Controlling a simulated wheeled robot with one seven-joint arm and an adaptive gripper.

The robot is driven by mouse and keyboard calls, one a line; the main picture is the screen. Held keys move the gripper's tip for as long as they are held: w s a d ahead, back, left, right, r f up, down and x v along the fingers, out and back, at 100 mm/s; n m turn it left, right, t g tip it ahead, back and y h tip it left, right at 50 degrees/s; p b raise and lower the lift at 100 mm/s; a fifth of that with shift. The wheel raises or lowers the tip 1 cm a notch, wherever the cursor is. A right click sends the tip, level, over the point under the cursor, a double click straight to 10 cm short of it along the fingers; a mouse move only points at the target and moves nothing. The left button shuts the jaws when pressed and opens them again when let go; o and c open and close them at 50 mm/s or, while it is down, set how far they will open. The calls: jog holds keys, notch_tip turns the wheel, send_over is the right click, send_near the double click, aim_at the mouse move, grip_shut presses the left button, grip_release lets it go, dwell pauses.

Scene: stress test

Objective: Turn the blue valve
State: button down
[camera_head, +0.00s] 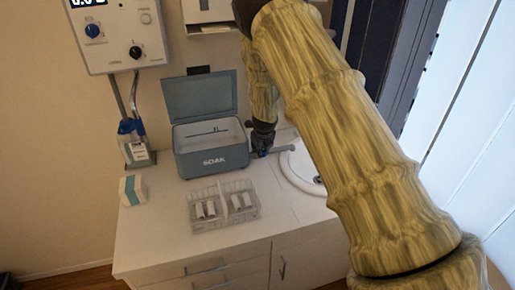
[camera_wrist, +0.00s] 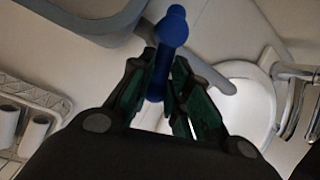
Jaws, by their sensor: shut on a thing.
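The blue valve (camera_wrist: 172,30) is a blue lever with a rounded knob, seen at the top centre of the wrist view. My gripper (camera_wrist: 163,72) is shut on its shaft, with one dark green finger on each side and the knob showing beyond the fingertips. In the head view my gripper (camera_head: 264,136) reaches down between the box and the sink. Only a small blue part of the valve shows there, and my arm and gripper hide much around it. A grey spout (camera_head: 282,150) extends to the right beside the valve, over the sink's edge.
A blue-grey SOAK box (camera_head: 212,160) with its lid open stands left of my gripper. A wire basket (camera_head: 222,221) with white cylinders is in front. The white sink (camera_head: 293,183) is at right. A wall unit (camera_head: 120,37) has a blue knob and a black knob.

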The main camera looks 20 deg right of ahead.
jog(key=shift+w+r, duration=0.15)
jog(key=c, duration=1.5)
grip_release()
jog(key=shift+c, duration=0.2)
jog(key=shift+o, duration=1)
jog(key=v, duration=1.1)
jog(key=shift+s+r, duration=0.3)
